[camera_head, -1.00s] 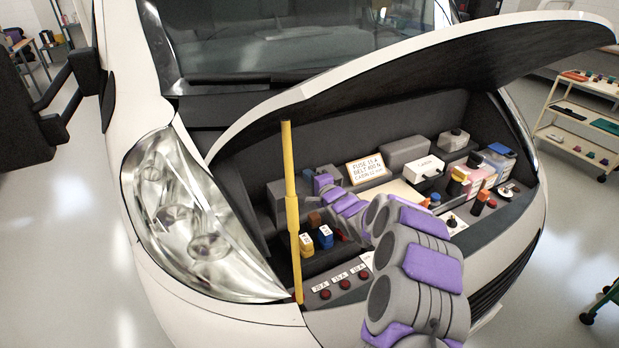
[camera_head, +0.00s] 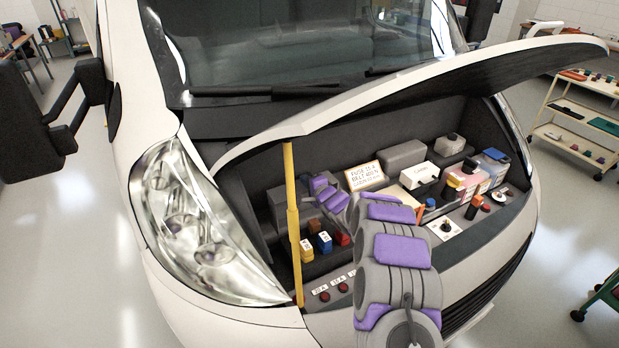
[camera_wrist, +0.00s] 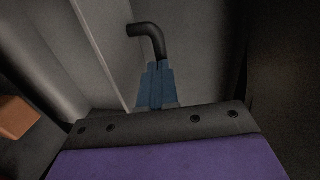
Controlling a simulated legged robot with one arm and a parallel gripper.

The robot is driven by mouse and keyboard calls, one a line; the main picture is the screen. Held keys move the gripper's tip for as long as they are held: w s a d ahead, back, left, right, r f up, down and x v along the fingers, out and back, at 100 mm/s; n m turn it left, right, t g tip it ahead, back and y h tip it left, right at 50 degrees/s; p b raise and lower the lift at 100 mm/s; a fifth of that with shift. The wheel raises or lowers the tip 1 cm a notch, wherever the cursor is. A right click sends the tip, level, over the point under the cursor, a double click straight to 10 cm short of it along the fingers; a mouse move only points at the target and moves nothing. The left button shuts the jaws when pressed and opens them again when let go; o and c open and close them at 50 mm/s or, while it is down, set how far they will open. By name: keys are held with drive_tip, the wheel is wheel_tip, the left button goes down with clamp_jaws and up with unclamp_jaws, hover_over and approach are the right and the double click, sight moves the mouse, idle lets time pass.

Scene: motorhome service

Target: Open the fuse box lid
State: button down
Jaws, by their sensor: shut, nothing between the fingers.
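My gripper (camera_head: 319,186) is inside the engine bay at its left, at the end of my purple and grey arm. In the wrist view its narrow blue-grey fingers (camera_wrist: 157,86) are together and empty. A black bent tube or handle (camera_wrist: 147,30) shows just beyond the fingertips against a grey surface; I cannot tell whether they touch. A dark grey box (camera_head: 283,208) beside the gripper may be the fuse box; its lid cannot be made out clearly. An orange fuse (camera_head: 306,248), a blue fuse (camera_head: 324,242) and a red one (camera_head: 342,238) stand in front.
A yellow prop rod (camera_head: 293,225) stands close left of my arm, under the raised hood (camera_head: 420,85). A sign (camera_head: 365,176), a white box (camera_head: 419,175) and several caps and bottles fill the right of the bay. An orange-brown block (camera_wrist: 16,118) shows in the wrist view.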

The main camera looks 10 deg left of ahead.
drive_tip(key=shift+w+a+r+p, duration=0.2)
drive_tip(key=shift+w+r+p, duration=0.15)
drive_tip(key=shift+p, duration=0.7)
drive_tip(key=shift+w+a+f+g+p, duration=0.25)
drive_tip(key=shift+a+f+g+p, duration=0.1)
drive_tip(key=shift+p, duration=0.8)
drive_tip(key=shift+s+f, duration=0.1)
drive_tip(key=shift+s, duration=0.05)
